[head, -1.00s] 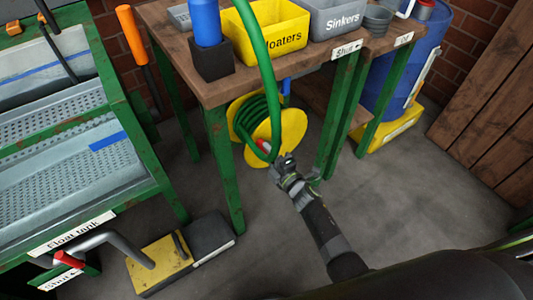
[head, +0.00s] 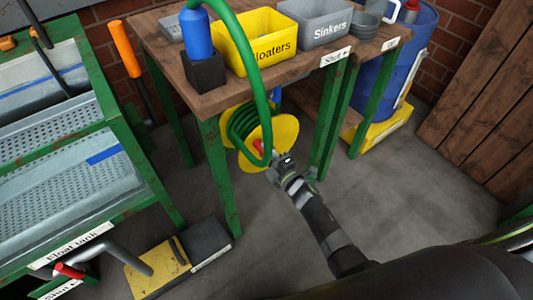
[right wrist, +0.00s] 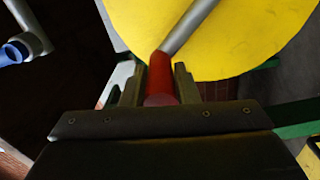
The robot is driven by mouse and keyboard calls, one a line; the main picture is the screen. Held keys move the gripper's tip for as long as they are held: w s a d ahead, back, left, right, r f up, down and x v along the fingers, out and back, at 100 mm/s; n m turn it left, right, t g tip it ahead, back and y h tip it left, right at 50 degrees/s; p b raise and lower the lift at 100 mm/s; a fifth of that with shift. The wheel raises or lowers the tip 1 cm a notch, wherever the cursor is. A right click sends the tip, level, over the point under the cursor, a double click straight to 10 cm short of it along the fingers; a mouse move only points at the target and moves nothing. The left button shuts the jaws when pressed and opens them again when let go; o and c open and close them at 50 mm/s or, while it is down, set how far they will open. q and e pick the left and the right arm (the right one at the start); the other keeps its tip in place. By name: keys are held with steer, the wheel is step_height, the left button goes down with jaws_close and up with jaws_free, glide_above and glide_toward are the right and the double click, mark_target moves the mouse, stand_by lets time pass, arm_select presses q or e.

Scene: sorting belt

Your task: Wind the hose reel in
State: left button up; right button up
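The hose reel (head: 282,132) has yellow discs with green hose (head: 243,121) wound on it, and stands under the wooden bench. The hose rises in a loop over the bench front to a blue cylinder (head: 197,32). In the right wrist view the reel's yellow disc (right wrist: 240,40) shows with a grey crank bar (right wrist: 190,25) ending in a red handle (right wrist: 160,78). My right gripper (head: 272,165) is at the reel's front. In the right wrist view its fingers (right wrist: 160,88) flank the red handle closely and appear shut on it. My left gripper is not in view.
The bench (head: 205,103) has green legs and carries a yellow Floaters bin (head: 262,45) and a grey Sinkers bin (head: 315,22). A green-framed float tank (head: 60,170) stands left, with a yellow and black pedal block (head: 160,265) on the floor. A blue drum (head: 410,50) stands right. Floor in front is clear.

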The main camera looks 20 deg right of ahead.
steer(key=o, duration=0.4)
steer(key=shift+c, duration=0.2)
steer(key=shift+s, duration=0.1)
steer(key=shift+s+d, duration=0.1)
steer(key=shift+s, duration=0.1)
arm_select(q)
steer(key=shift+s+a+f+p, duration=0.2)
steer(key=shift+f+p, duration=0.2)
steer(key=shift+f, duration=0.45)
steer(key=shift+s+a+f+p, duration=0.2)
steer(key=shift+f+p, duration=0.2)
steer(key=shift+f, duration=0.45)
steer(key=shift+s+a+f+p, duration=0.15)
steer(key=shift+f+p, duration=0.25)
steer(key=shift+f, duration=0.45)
arm_select(e)
steer(key=v, duration=1.6)
steer(key=shift+s+d, duration=0.15)
steer(key=shift+s, duration=0.25)
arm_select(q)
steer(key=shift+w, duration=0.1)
